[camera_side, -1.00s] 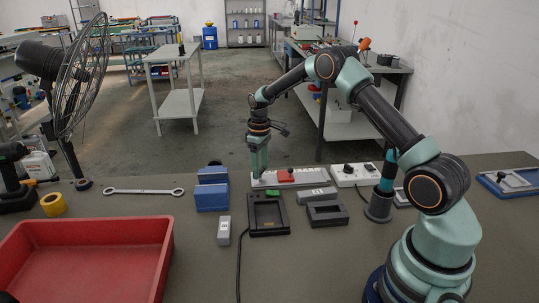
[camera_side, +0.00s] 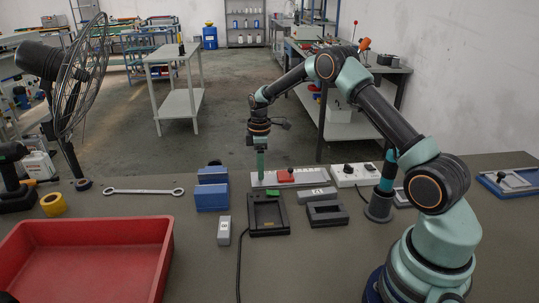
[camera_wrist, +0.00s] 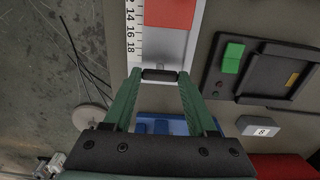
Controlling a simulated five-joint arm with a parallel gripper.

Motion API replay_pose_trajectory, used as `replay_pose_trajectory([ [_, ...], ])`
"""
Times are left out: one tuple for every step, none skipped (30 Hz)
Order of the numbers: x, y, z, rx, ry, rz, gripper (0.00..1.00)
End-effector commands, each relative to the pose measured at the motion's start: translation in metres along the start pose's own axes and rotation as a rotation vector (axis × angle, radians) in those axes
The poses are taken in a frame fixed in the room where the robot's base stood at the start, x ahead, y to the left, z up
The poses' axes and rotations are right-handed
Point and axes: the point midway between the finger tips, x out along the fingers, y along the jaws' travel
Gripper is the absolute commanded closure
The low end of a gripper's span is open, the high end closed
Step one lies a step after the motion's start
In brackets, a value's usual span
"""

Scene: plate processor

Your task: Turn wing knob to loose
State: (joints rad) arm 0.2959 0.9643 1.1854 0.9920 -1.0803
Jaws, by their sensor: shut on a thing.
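The wing knob (camera_wrist: 160,75) is a small dark bar at the end of a white plate with a printed scale (camera_wrist: 136,30). In the wrist view the two green fingers of my gripper (camera_wrist: 159,76) stand on either side of the knob and are shut on its ends. In the side view my gripper (camera_side: 261,177) points straight down at the left end of the plate (camera_side: 317,175), and its fingers hide the knob. A red block sits on the plate (camera_wrist: 170,12), right of my gripper in the side view (camera_side: 285,175).
A dark cradle with a green button (camera_side: 268,215) lies in front of the plate. Blue blocks (camera_side: 212,195) stand to the left. A grey block (camera_side: 312,195), a dark frame (camera_side: 327,213) and a white knob box (camera_side: 355,176) are to the right. A red bin (camera_side: 90,265) fills the front left.

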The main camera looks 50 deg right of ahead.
Motion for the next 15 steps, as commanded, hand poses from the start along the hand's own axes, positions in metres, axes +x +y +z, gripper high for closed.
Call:
replay_pose_trajectory([
  [-0.0018, 0.0003, -0.0006, -0.003, 0.001, 0.001, 0.98],
  [-0.0018, 0.0003, -0.0006, -0.003, 0.001, 0.001, 0.98],
  [-0.0019, 0.0003, -0.0007, -0.003, 0.001, 0.001, 0.98],
  [-0.0019, 0.0003, -0.0006, -0.003, 0.001, 0.001, 0.98],
  [-0.0019, 0.0003, -0.0007, -0.003, 0.001, 0.001, 0.98],
  [-0.0019, 0.0003, -0.0007, -0.003, 0.001, 0.001, 0.98],
  [-0.0019, 0.0003, -0.0007, -0.003, 0.001, 0.001, 0.98],
  [-0.0019, 0.0003, -0.0007, -0.003, 0.001, 0.001, 0.98],
  [-0.0019, 0.0003, -0.0007, -0.003, 0.001, 0.001, 0.98],
  [-0.0019, 0.0003, -0.0007, -0.003, 0.001, 0.001, 0.98],
  [-0.002, 0.0003, -0.0007, -0.002, 0.001, 0.001, 0.39],
  [-0.002, 0.0003, -0.0008, -0.002, 0.001, 0.002, 0.23],
  [-0.0019, 0.0003, -0.0007, -0.002, 0.001, 0.002, 0.12],
  [-0.0017, 0.0003, -0.0007, -0.002, 0.001, 0.001, 0.12],
  [-0.0015, 0.0003, -0.0006, -0.002, 0.001, 0.001, 0.12],
])
